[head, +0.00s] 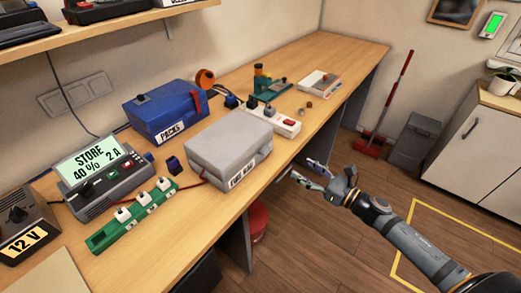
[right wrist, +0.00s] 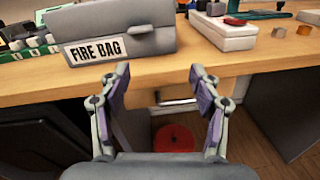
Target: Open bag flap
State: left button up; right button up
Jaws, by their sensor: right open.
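The grey fire bag (head: 230,145) lies on the bench near its front edge, with its flap closed over the top and front. In the right wrist view the bag (right wrist: 105,28) is at the upper left, its "FIRE BAG" label facing me. A small grey tab (right wrist: 140,30) shows beside the label. My right gripper (head: 308,173) is open and empty, off the front edge of the bench, to the right of the bag. In the right wrist view its fingers (right wrist: 160,80) are apart, below and right of the bag, touching nothing. My left gripper is not in view.
The wooden bench (head: 200,226) has a blue packs box (head: 165,112) behind the bag. A charger (head: 95,180) and green strip (head: 132,217) stand left. A white power strip (head: 272,121) lies right. A red bucket (right wrist: 173,138) stands below the bench.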

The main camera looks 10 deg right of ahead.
aim_at(269, 152)
jog(key=w+a+p, duration=0.1)
jog(key=w+a, duration=0.1)
jog(key=w+a+r+n, duration=0.1)
jog(key=w+a, duration=0.1)
jog(key=a, duration=0.1)
jog(key=w+a+r+n+y+p, duration=0.1)
jog(key=w+a, duration=0.2)
jog(key=shift+a+r+g+p, duration=0.1)
jog(key=shift+g+p, duration=0.2)
jog(key=shift+p, duration=0.05)
jog(key=shift+w+a, duration=0.35)
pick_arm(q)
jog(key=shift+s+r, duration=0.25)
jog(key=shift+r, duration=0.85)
pick_arm(e)
grip_shut()
